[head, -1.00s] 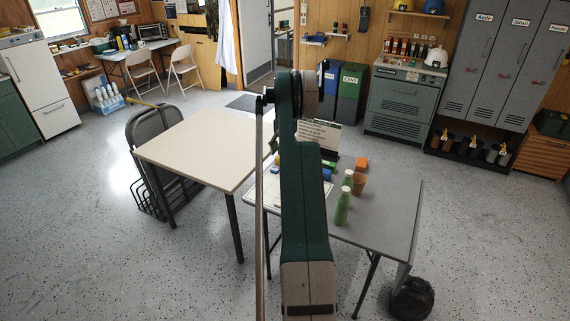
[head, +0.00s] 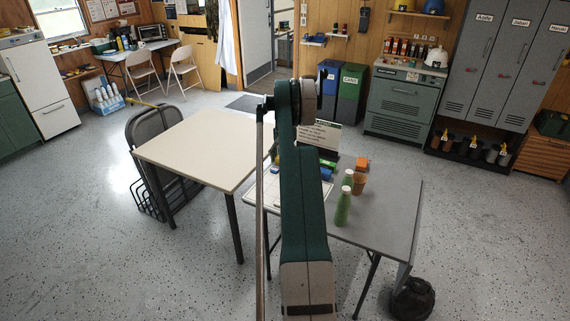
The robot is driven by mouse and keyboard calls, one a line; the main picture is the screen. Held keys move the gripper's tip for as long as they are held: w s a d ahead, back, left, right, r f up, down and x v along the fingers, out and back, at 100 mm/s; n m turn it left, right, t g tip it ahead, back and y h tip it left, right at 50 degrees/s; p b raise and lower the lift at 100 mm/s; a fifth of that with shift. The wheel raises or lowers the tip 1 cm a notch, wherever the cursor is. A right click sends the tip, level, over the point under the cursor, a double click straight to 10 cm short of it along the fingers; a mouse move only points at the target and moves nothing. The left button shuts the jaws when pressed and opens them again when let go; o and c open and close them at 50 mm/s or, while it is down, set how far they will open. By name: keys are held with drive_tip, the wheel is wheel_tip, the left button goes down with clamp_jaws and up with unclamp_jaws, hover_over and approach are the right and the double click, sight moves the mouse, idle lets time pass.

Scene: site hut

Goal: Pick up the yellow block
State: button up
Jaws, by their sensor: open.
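A small patch of yellow (head: 277,160), likely the yellow block, shows at the left edge of my arm, near the back of the grey table (head: 385,215). Most of it is hidden behind the arm, so its shape cannot be told. My green arm rises through the middle of the head view and covers part of the tabletop. My gripper cannot be made out; it seems hidden behind the arm.
The grey table's right front is clear.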

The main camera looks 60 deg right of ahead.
idle(0.3)
drive_tip(key=c, duration=0.7)
drive_tip(key=shift+r, duration=0.1)
drive_tip(key=shift+r+p, duration=0.55)
drive_tip(key=shift+r, duration=4.4)
